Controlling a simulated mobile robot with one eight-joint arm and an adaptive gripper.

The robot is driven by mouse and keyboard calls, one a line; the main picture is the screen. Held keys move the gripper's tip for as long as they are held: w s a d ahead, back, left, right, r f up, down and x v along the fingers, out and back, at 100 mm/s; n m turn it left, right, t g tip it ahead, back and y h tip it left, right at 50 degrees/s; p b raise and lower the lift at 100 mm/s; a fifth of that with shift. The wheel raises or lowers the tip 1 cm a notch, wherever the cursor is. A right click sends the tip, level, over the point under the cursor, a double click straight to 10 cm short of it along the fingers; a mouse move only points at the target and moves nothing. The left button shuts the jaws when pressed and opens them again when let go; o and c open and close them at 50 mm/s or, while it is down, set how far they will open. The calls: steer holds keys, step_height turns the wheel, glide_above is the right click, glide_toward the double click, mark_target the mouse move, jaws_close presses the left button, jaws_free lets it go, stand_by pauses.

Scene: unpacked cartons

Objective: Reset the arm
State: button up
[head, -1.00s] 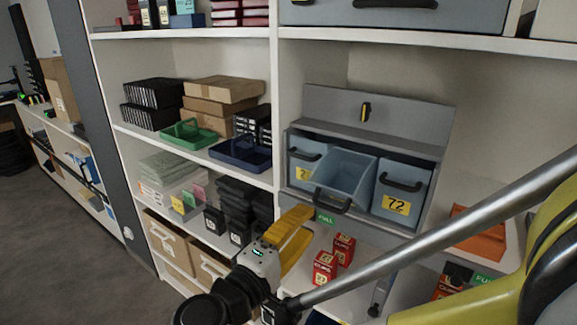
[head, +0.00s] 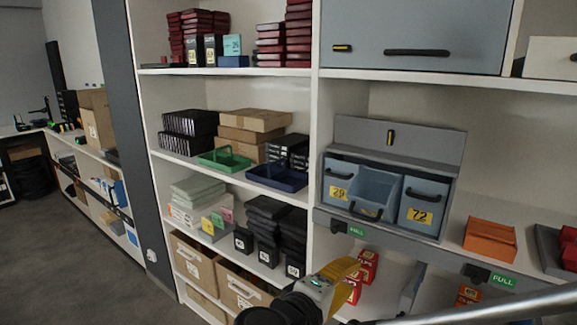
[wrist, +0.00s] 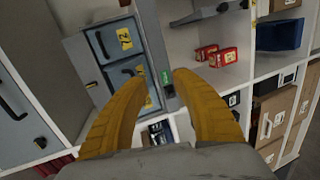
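My gripper (head: 343,275) has yellow fingers and shows at the lower middle of the head view, in front of the shelving. In the wrist view its two fingers (wrist: 160,85) stand apart with nothing between them, so it is open and empty. My arm's grey link crosses the lower right of the head view. A grey unit with blue drawers (head: 417,208) stands on the shelf beyond the gripper. Its middle drawer (head: 377,187) is tilted out and looks empty. The drawer unit also shows at the upper left in the wrist view (wrist: 124,37).
Red boxes (head: 367,262) stand on the lower shelf just behind the gripper. An orange box (head: 490,240) sits right of the drawers. Green (head: 224,159) and blue (head: 277,178) trays lie on the left shelf. Open floor (head: 70,270) is at the left.

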steer(key=s+d+f+m+g+y, duration=0.35)
steer(key=s+d+f, duration=0.2)
steer(key=d, duration=0.25)
steer(key=s+f+m+y, duration=0.1)
steer(key=s+m+y, duration=0.5)
steer(key=s, duration=0.1)
steer(key=shift+s+a+g, duration=0.2)
steer(key=shift+a+g, duration=0.2)
steer(key=shift+g, duration=0.05)
steer(key=shift+f, duration=0.1)
